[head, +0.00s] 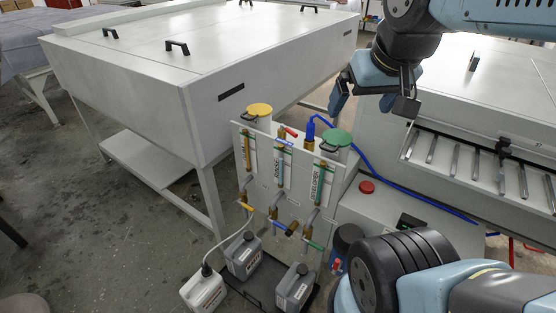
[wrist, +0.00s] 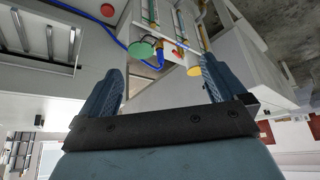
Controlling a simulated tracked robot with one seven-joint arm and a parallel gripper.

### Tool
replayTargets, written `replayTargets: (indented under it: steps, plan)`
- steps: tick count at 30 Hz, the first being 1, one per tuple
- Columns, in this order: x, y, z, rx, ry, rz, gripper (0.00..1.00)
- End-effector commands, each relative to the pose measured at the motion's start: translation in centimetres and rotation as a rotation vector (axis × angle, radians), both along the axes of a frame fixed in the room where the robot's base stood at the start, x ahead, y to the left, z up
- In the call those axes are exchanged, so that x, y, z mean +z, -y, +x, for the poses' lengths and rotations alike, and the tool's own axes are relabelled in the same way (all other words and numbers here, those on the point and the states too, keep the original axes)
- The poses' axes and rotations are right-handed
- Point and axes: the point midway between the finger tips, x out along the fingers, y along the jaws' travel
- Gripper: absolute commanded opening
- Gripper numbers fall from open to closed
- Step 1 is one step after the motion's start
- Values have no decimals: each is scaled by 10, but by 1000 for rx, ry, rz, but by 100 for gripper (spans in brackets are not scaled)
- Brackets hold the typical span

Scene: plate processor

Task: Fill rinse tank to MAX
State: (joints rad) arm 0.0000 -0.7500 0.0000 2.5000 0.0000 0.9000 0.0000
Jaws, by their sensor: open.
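A white panel (head: 263,188) with three labelled upright gauge tubes stands in front of the large grey machine. The middle tube is labelled RINSE (head: 278,167); its liquid level is too small to read. A red-handled valve (head: 290,131) sits near the panel top. Below the tubes are yellow (head: 247,206), blue (head: 291,228) and green (head: 314,245) valve handles. A blue hose (head: 350,150) runs from a blue fitting (head: 310,130) to the right. My gripper (head: 372,108) is open and empty, above and right of the panel. The wrist view shows its spread fingers (wrist: 160,75).
Yellow (head: 259,110) and green (head: 338,137) lids stand behind the panel. A red button (head: 367,187) is on the right machine. Open floor lies left.

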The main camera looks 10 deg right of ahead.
Motion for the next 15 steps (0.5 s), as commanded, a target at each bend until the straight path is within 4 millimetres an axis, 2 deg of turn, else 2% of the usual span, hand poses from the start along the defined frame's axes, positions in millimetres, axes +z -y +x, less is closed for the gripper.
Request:
replayTargets:
  steps: [5, 11, 15]
  plan:
    - [0, 0, 0, 0, 0, 0, 98]
    - [2, 0, 8, 8, -12, -8, 79]
    - [5, -2, 29, 30, -45, -31, 65]
